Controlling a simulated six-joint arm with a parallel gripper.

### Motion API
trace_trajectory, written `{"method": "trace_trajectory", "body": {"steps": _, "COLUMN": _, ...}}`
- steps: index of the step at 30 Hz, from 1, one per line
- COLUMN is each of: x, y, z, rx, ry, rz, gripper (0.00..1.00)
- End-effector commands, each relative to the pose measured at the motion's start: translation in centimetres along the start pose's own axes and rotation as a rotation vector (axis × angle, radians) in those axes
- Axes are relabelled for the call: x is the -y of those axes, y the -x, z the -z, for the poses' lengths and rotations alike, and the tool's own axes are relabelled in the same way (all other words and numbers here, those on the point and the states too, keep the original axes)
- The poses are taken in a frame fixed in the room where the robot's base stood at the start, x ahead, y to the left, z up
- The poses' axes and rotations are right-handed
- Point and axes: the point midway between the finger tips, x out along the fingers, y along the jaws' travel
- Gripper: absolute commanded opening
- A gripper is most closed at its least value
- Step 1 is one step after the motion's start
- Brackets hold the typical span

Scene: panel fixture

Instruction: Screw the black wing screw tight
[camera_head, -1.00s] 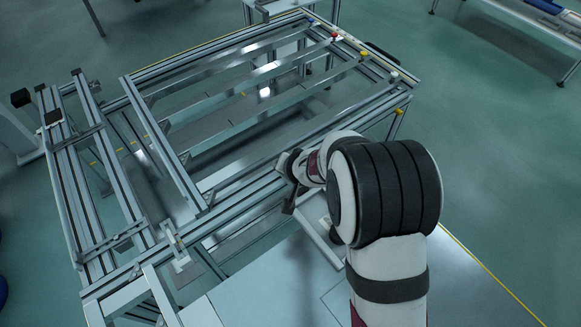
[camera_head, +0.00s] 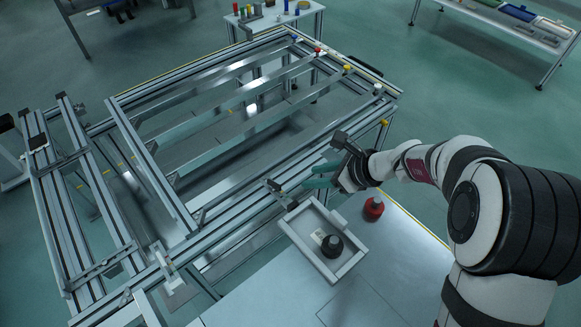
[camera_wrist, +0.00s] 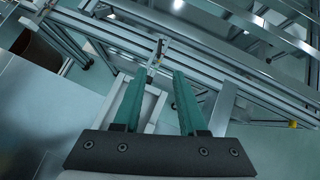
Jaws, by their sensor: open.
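A small dark part (camera_head: 274,185) sits on the front rail of the panel frame and looks like the black wing screw, but it is too small to make out its wings. A small part on the rail (camera_wrist: 157,50) shows ahead of the fingers in the wrist view and may be the same one. My gripper (camera_head: 311,178), with two green fingers, is just right of the dark part in the head view, pointing left. It is open, and I see nothing between the fingers. The gripper also shows in the wrist view (camera_wrist: 157,76), its fingers apart.
The aluminium panel frame (camera_head: 124,130) fills the left and middle. Below my gripper, a grey tray (camera_head: 296,236) holds a black round piece (camera_head: 332,246). A red round piece (camera_head: 373,208) stands right of the tray. The bench top front of the tray is clear.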

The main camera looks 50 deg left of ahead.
Motion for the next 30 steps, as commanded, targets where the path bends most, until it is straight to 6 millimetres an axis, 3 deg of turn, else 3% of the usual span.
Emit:
{"method": "trace_trajectory", "body": {"steps": 5, "x": 0.0, "y": -2.1, "z": 0.2, "rx": 0.006, "ry": -0.061, "rz": -0.012, "gripper": 0.41}}
{"method": "trace_trajectory", "body": {"steps": 12, "x": -0.1, "y": -9.3, "z": 0.1, "rx": 0.005, "ry": -0.056, "rz": -0.011, "gripper": 0.41}}
{"method": "trace_trajectory", "body": {"steps": 18, "x": -0.1, "y": -13.8, "z": 0.1, "rx": 0.005, "ry": -0.055, "rz": -0.008, "gripper": 0.41}}
{"method": "trace_trajectory", "body": {"steps": 24, "x": 0.0, "y": -15.6, "z": 0.0, "rx": 0.006, "ry": -0.056, "rz": -0.007, "gripper": 0.41}}
{"method": "trace_trajectory", "body": {"steps": 30, "x": 0.0, "y": -15.7, "z": 0.0, "rx": 0.006, "ry": -0.056, "rz": -0.006, "gripper": 0.41}}
